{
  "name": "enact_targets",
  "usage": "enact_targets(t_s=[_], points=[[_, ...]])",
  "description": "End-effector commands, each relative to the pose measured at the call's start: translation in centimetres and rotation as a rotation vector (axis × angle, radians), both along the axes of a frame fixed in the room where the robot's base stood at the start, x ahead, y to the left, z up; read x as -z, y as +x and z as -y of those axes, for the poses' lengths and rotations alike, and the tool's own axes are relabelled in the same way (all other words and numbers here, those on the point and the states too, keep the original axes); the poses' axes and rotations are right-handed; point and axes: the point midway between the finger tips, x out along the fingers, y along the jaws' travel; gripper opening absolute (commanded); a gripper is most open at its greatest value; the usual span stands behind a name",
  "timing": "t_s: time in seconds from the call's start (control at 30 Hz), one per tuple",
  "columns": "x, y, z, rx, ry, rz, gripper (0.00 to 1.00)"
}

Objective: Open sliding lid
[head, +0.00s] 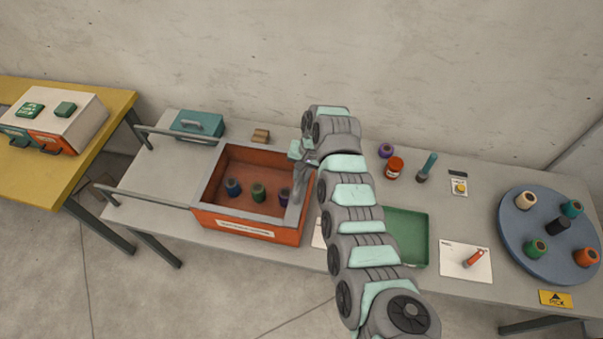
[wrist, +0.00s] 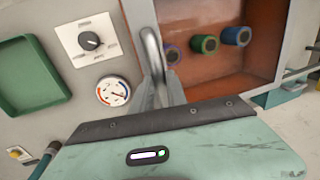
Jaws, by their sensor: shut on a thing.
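An orange box (head: 245,227) with a grey rim stands on the table left of my arm. Its top is largely open, showing several spools inside, including a blue spool (head: 233,187) and a green spool (head: 258,192). My gripper (head: 299,186) is at the box's right edge. In the wrist view, my gripper (wrist: 163,92) is shut on a curved grey handle (wrist: 151,48) beside the opening. Most of the sliding lid cannot be made out; the handle stands at the right side of the box, and my arm hides the area beyond.
Right of the box are a green tray (head: 407,236), an orange-red jar (head: 394,167) and a blue turntable (head: 520,240) with several spools. A teal case (head: 197,124) and wooden block (head: 261,135) stand behind. Grey rails (head: 150,199) run at left. A gauge (wrist: 113,91) lies near the handle.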

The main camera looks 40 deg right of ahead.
Motion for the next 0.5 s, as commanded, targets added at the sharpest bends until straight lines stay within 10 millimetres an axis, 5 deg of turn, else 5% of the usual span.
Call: enact_targets(t_s=[0.17,0.5], points=[[0.0,0.0,0.0,0.0,0.0,0.0,0.0],[0.0,-0.01,-0.01,0.0,0.0,0.0,0.0]])
